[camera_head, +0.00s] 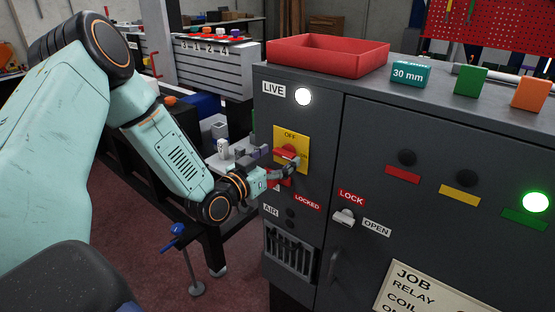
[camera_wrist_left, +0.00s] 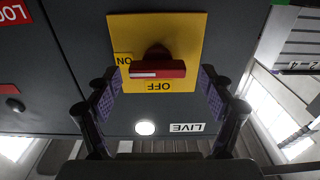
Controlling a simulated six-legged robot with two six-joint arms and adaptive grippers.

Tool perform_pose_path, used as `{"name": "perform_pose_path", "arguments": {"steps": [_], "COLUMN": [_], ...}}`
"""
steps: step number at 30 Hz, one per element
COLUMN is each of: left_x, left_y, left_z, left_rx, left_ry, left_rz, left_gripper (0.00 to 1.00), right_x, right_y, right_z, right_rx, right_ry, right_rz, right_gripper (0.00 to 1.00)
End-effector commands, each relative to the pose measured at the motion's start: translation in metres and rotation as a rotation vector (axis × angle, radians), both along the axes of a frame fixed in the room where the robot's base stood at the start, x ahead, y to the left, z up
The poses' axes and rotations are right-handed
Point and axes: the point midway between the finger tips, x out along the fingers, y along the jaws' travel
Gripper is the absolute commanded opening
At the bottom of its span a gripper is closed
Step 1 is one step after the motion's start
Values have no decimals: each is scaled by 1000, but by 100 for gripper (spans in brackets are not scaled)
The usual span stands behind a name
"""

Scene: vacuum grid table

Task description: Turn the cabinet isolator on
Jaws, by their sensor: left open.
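The isolator is a red handle (camera_head: 284,151) on a yellow plate (camera_head: 290,133) on the dark cabinet front. In the left wrist view the scene is upside down, and the red handle (camera_wrist_left: 170,69) lies level across the yellow plate (camera_wrist_left: 185,30). A pale stripe marks its half towards the ON label (camera_wrist_left: 123,59); the OFF label (camera_wrist_left: 158,86) is beside the handle's long side. My left gripper (camera_wrist_left: 160,78) is open, one finger at each end of the handle, with small gaps visible. The left gripper (camera_head: 285,167) partly hides the plate in the head view. My right gripper is not in view.
The white lamp (camera_head: 303,97) beside the LIVE label is lit. A LOCK lever (camera_head: 344,216) and a door handle (camera_head: 334,264) stick out lower down. A red tray (camera_head: 327,56) and coloured blocks stand on the cabinet top. A green lamp (camera_head: 536,201) glows at right.

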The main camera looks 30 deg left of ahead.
Motion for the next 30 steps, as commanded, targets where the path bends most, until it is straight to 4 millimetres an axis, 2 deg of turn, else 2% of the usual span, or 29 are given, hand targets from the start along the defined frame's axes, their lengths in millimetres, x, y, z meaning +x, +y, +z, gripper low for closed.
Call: {"name": "perform_pose_path", "arguments": {"steps": [8,27,30], "left_x": [1,1,1], "left_y": [0,0,0], "left_z": [0,1,1], "left_rx": [1,1,-14], "left_ry": [0,-1,-1], "left_rz": [-1,0,0], "left_gripper": [82,27,27], "right_x": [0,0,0], "right_y": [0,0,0], "right_z": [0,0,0], "right_rx": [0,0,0], "right_ry": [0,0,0], "right_rz": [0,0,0], "right_gripper": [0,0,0]}}
